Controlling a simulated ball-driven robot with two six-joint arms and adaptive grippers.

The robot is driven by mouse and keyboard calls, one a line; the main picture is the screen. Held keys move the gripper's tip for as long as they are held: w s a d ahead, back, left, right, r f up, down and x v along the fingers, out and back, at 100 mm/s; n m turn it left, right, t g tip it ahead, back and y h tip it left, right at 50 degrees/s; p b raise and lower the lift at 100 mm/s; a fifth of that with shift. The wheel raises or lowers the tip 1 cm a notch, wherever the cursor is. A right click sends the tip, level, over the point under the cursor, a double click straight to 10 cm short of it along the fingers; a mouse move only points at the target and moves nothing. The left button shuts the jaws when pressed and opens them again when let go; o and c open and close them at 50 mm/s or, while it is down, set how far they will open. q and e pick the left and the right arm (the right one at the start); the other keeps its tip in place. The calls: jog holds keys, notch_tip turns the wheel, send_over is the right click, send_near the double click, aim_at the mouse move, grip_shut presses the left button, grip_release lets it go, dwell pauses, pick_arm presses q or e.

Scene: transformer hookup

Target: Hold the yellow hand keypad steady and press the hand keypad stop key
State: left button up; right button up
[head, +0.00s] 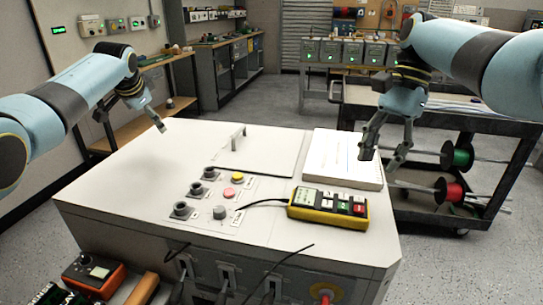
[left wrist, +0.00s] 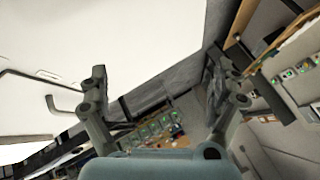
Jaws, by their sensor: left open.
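The yellow hand keypad (head: 328,218) lies flat on the light cabinet top near its front right. It has white, green, dark and red keys; the red key (head: 359,209) is at its right end, and labels are too small to read. A black cable leaves its left side. My left gripper (head: 146,114) is open and empty above the cabinet's back left edge, far from the keypad. Its spread fingers also show in the left wrist view (left wrist: 157,75). My right gripper (head: 380,157) is open and empty, above and behind the keypad, near the white panel.
A handled cover (head: 255,150) and white panel (head: 343,160) lie behind. An orange meter (head: 94,272) is front left. A spool cart (head: 440,115) stands right.

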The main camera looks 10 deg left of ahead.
pick_arm(q)
jog(key=d+f+m+g+h, duration=0.1)
jog(key=d+m+h, duration=0.15)
jog(key=d, duration=0.95)
jog(key=m+g+h, duration=0.5)
jog(key=m+g, duration=0.1)
jog(key=m, duration=0.5)
send_near(329, 203)
jog(key=shift+w+a+f, duration=0.1)
jog(key=shift+w+f, duration=0.05)
jog(key=shift+w, duration=0.3)
jog(key=shift+w+a+f, duration=0.1)
jog(key=shift+w+f, duration=0.05)
jog(key=shift+w, duration=0.25)
jog(key=shift+s+d+f, duration=0.1)
jog(key=shift+d+f, duration=0.1)
jog(key=x, duration=1)
jog(key=c, duration=1.6)
pick_arm(e)
grip_shut()
